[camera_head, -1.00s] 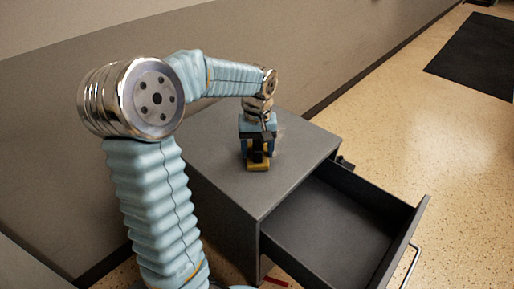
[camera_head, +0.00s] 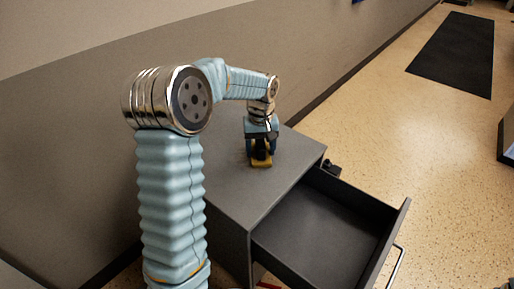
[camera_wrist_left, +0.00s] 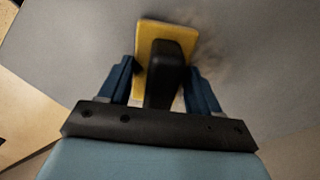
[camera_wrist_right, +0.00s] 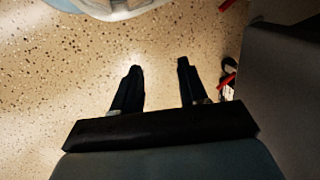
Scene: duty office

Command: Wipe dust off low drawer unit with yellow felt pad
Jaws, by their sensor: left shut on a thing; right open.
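The low drawer unit (camera_head: 225,193) is grey and stands against the wall, with its drawer (camera_head: 325,235) pulled open and empty. My left gripper (camera_head: 261,156) is over its top, shut on the black handle of the yellow felt pad (camera_head: 262,164). In the left wrist view the yellow felt pad (camera_wrist_left: 152,47) lies at the grey top, its black handle between the blue fingers. A brownish dust smudge (camera_wrist_left: 210,50) shows on the top just right of the pad. My right gripper (camera_wrist_right: 160,90) is open and empty above the floor, left of a dark grey panel in the right wrist view.
The open drawer juts out to the front right over the speckled floor. A dark mat (camera_head: 455,55) lies on the floor at the far right. A red item (camera_wrist_right: 228,80) shows near the dark panel in the right wrist view. The wall (camera_head: 90,140) runs behind the unit.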

